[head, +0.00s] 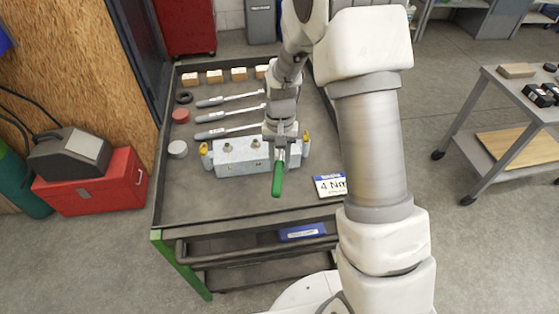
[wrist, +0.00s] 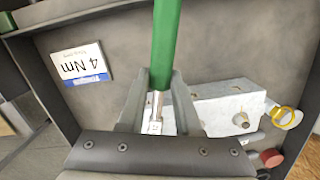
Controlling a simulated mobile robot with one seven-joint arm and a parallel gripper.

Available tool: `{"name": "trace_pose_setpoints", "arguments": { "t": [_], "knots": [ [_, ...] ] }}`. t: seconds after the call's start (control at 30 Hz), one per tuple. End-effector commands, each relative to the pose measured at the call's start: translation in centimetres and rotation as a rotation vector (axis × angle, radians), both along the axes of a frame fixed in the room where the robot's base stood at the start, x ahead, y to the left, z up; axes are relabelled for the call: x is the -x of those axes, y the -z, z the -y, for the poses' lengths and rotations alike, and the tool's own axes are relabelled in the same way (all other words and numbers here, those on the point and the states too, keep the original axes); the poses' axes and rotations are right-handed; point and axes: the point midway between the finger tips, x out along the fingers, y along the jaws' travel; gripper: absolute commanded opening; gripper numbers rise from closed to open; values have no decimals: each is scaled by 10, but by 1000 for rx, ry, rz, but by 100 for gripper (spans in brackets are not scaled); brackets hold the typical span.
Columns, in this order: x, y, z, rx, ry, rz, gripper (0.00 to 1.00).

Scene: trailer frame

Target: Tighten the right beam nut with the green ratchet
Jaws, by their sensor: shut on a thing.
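The pale grey metal beam (head: 237,163) lies on the cart top, with nuts or studs (head: 256,143) on it and a yellow clamp piece (head: 206,152) at its left end. My gripper (head: 280,150) is over the beam's right part and hides some of it. It is shut on the green ratchet (head: 277,180), whose handle points toward the cart's front edge. In the wrist view the ratchet (wrist: 166,40) runs between both fingers, its metal shank low between them. The beam (wrist: 215,110) and one stud (wrist: 240,120) show beside it. The ratchet's head and its contact with a nut are hidden.
Several silver wrenches (head: 229,114) lie behind the beam on the cart (head: 185,208). Wooden blocks (head: 215,76) line the back, and round parts (head: 178,148) stand at the left. A "4 Nm" card (head: 330,188) lies at the front right. The front left is clear.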

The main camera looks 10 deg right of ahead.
Motion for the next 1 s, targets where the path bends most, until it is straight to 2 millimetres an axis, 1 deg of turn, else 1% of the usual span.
{"name": "trace_pose_setpoints", "arguments": {
  "t": [0.33, 0.6, 1.0],
  "knots": [
    [2, 1, 0, 0, 1, -6, 0],
    [3, -6, -1, 5, 0, 9, 0],
    [2, -9, -1, 5, 0, 13, 0]
  ]
}}
